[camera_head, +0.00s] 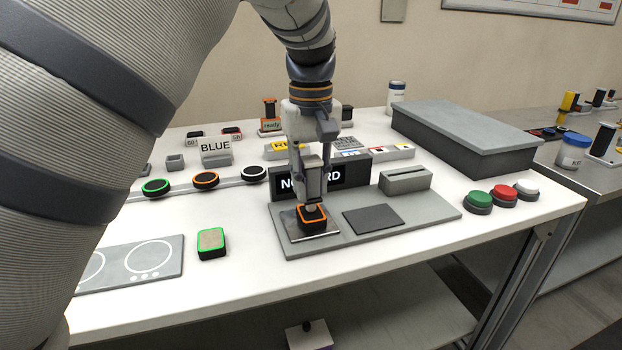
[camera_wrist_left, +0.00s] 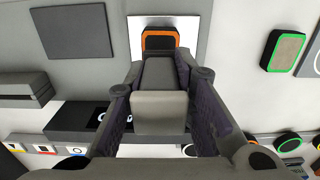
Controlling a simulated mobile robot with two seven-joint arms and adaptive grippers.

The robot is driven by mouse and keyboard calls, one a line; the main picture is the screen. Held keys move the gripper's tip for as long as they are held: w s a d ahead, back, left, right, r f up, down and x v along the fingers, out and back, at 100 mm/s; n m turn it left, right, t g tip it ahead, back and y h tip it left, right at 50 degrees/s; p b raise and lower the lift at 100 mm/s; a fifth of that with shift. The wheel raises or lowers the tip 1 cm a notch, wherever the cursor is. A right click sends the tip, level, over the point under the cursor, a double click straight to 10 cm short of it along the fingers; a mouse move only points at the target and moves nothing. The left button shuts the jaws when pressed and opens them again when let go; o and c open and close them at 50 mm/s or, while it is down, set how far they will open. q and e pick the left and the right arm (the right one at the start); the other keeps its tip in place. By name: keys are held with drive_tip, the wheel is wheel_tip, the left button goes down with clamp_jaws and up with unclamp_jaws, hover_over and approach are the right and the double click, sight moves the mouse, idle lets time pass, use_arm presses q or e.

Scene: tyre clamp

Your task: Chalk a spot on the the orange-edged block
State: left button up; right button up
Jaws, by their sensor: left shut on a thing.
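The orange-edged block (camera_head: 311,219) is dark and sits on a shiny square plate (camera_head: 333,236) on the grey board. It also shows in the left wrist view (camera_wrist_left: 160,38), partly covered by what I hold. My left gripper (camera_head: 310,185) is directly above the block, pointing down. It is shut on a grey, blocky tool (camera_wrist_left: 160,112), whose lower end is at the top of the block. I cannot tell whether the tool touches it. No chalk spot can be made out on the block. My right gripper is not in view.
A green-edged block (camera_head: 212,243) stands left of the board. A dark flat pad (camera_head: 373,218) and a slotted grey block (camera_head: 404,179) are to the right on the board. A dark sign (camera_head: 350,174) stands close behind my gripper. Coloured buttons (camera_head: 480,201) are at the right.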

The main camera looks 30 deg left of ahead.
sight(311, 158)
use_arm(q)
drive_tip(key=shift+f, duration=0.35)
idle(0.8)
drive_tip(key=shift+r, duration=3.55)
